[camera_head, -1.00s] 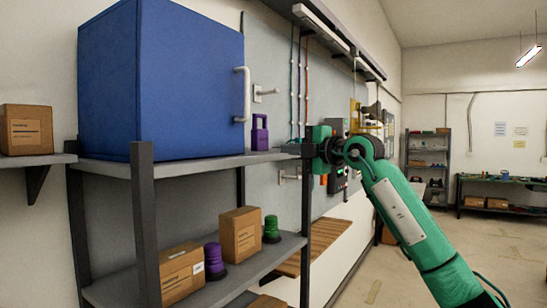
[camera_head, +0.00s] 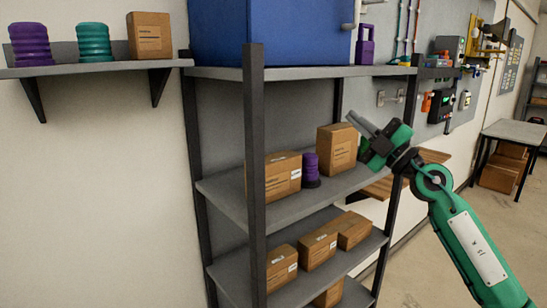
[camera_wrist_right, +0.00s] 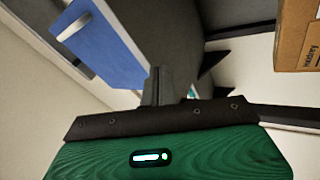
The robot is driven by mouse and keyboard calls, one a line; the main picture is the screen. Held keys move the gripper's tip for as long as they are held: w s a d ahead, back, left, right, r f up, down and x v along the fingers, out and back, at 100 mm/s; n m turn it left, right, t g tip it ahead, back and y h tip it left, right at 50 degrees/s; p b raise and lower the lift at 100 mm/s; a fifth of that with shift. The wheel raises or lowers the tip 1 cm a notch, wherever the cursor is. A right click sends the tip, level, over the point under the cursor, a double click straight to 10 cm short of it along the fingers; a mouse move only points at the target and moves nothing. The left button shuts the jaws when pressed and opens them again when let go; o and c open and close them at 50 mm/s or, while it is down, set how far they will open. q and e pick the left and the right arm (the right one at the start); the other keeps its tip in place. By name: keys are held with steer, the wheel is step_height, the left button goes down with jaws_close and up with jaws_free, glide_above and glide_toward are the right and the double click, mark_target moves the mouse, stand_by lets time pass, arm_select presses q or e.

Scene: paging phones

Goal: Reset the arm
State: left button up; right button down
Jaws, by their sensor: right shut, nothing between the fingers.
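My right arm comes in from the right in the head view, with its green and black right gripper (camera_head: 358,122) pointing up and to the left. Its fingers are together and empty, and they also show closed in the right wrist view (camera_wrist_right: 157,88). In the head view the gripper appears just right of an upright cardboard box (camera_head: 337,152) on the middle shelf; I cannot tell if they touch. My left gripper is not in view.
A grey shelf rack (camera_head: 265,208) holds a blue cabinet (camera_head: 270,30), a purple padlock-shaped item (camera_head: 365,45), several boxes and a purple ribbed item (camera_head: 311,172). A wall shelf (camera_head: 90,69) is at left. Open floor (camera_head: 505,215) lies to the right.

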steer(key=s+d+f+m+t+h, duration=0.1)
steer(key=s+d+f+m+h, duration=0.25)
steer(key=f+m+h, duration=0.65)
steer(key=s+d+f+m+h, duration=0.2)
steer(key=s+f+m+h, duration=0.3)
steer(key=f, duration=0.8)
steer(key=s+d+f+m+t+h, duration=0.1)
steer(key=s+d+f+m+h, duration=0.2)
steer(key=f+m+h, duration=0.55)
steer(key=s+a+f+g+y, duration=0.25)
steer(key=s+f+g, duration=0.45)
steer(key=s+f, duration=0.75)
steer(key=s+a+f+g+y, duration=0.25)
steer(key=s+f+g, duration=0.45)
steer(key=s+f, duration=0.7)
steer(key=s+f+g, duration=0.1)
steer(key=s+f, duration=0.1)
steer(key=f, duration=1.2)
steer(key=s+f+g, duration=0.1)
steer(key=s+f, duration=0.1)
steer(key=f, duration=1.2)
steer(key=s+d+f, duration=0.2)
steer(key=s+f, duration=0.7)
steer(key=s+d+f+n+g, duration=0.1)
steer(key=s+d+f, duration=0.1)
steer(key=s+f, duration=0.7)
steer(key=shift+s+f+y, duration=0.35)
steer(key=shift+f, duration=0.45)
